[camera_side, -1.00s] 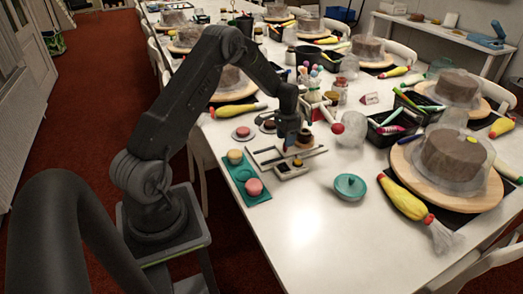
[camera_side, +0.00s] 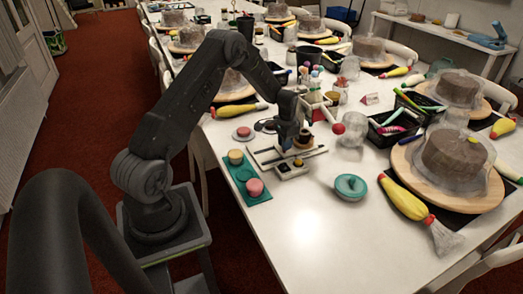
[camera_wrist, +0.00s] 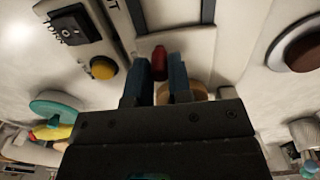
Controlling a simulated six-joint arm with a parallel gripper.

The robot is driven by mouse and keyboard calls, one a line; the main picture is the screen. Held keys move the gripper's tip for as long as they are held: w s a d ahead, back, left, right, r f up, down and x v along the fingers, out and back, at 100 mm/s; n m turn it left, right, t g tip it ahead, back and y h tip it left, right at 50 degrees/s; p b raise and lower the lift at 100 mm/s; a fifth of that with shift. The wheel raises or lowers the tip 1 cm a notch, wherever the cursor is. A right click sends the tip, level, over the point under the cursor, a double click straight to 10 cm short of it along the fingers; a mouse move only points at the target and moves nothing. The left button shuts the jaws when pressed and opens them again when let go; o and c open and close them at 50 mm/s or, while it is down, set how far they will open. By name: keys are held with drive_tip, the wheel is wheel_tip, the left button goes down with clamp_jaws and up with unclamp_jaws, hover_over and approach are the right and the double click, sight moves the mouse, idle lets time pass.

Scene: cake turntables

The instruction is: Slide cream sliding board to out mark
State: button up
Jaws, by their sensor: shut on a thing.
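The cream sliding board (camera_wrist: 228,55) shows in the wrist view as a pale flat piece beside a dark frame, with part of an "OUT" mark (camera_wrist: 112,4) at the top edge. My gripper (camera_wrist: 161,70) has its two blue fingers closed around a small red knob (camera_wrist: 160,62) at the board. In the side view my gripper (camera_side: 286,146) reaches down at the pale slide assembly (camera_side: 262,155) on the table. The fingers and arm hide part of it there, and the mark is too small to read.
A small black box (camera_wrist: 75,22) and a yellow-orange button (camera_wrist: 103,67) sit left of the fingers in the wrist view. A teal tray (camera_side: 246,178) with two cakes and a teal lidded dish (camera_side: 350,186) flank the assembly. The table in front is clear.

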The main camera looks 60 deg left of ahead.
drive_tip(key=shift+s, duration=4.8)
drive_tip(key=o, duration=0.4)
drive_tip(key=shift+s, duration=0.1)
drive_tip(key=o, duration=0.4)
drive_tip(key=shift+c, duration=0.2)
wheel_tip(320, 180, up, 7)
